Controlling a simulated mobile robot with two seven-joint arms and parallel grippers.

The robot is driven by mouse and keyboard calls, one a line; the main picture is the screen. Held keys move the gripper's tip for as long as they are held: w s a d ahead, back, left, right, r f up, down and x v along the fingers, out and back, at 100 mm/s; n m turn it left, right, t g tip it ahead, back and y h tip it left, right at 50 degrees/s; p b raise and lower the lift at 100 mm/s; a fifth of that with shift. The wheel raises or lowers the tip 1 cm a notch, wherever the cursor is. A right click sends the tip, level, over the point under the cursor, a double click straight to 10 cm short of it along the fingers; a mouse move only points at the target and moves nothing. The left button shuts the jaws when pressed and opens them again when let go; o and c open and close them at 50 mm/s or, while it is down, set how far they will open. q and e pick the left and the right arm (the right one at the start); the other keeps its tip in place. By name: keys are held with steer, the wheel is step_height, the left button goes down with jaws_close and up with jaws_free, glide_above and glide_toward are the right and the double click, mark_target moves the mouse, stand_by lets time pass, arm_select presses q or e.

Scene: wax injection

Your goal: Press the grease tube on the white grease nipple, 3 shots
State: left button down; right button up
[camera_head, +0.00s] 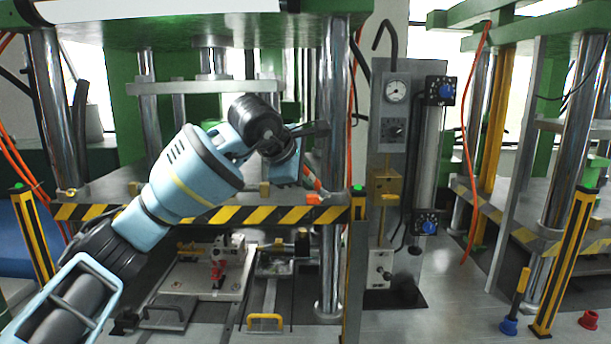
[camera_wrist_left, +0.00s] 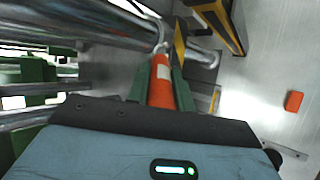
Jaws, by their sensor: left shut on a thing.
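My left gripper (camera_head: 303,174) is in front of the press, beside its right chrome column. It is shut on the orange grease tube (camera_head: 312,184), which slants down to the right towards the striped front rail. In the left wrist view, the orange tube (camera_wrist_left: 160,82) with a white band lies between the two dark green fingers of my left gripper (camera_wrist_left: 161,90). The tube's far end is close to a small pale fitting (camera_wrist_left: 162,48) near the chrome column. I cannot tell whether that is the white grease nipple or whether they touch. My right gripper is not in view.
The chrome column (camera_head: 331,130) and the black-yellow rail (camera_head: 230,214) are close to the gripper. A panel with a gauge (camera_head: 397,90) stands to the right. Under the rail is a mould plate (camera_head: 200,285).

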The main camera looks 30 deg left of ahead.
arm_select(q)
steer(key=shift+s+r, duration=0.55)
steer(key=shift+s, duration=0.05)
steer(key=shift+v, duration=2.95)
